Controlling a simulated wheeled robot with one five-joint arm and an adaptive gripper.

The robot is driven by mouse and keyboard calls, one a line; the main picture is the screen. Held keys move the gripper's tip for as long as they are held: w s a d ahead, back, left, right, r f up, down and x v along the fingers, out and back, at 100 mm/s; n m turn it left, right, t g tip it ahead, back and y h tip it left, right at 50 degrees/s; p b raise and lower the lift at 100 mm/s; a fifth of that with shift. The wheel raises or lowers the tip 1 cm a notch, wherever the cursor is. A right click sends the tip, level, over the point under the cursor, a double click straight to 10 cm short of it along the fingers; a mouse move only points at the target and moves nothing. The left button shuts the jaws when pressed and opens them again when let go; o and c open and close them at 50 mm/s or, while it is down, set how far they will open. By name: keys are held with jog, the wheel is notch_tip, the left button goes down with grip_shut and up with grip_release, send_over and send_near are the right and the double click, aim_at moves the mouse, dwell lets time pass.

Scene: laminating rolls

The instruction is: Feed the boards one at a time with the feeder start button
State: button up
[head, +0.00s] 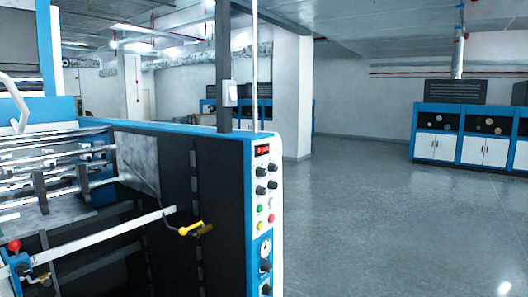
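A blue, white and black machine with rollers (55,165) fills the left side of the head view. A narrow control panel (263,235) is on its near right end. The panel has a red display (262,150), several black knobs (272,185), a green button (259,208), a small red button (271,218) and a yellow one (259,225). Labels are too small to read, so I cannot tell which is the feeder start button. I cannot make out any boards. My gripper is not in view.
Open grey floor (390,220) lies to the right. A pillar (293,95) stands behind. Blue and white cabinets (460,145) are at the far right.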

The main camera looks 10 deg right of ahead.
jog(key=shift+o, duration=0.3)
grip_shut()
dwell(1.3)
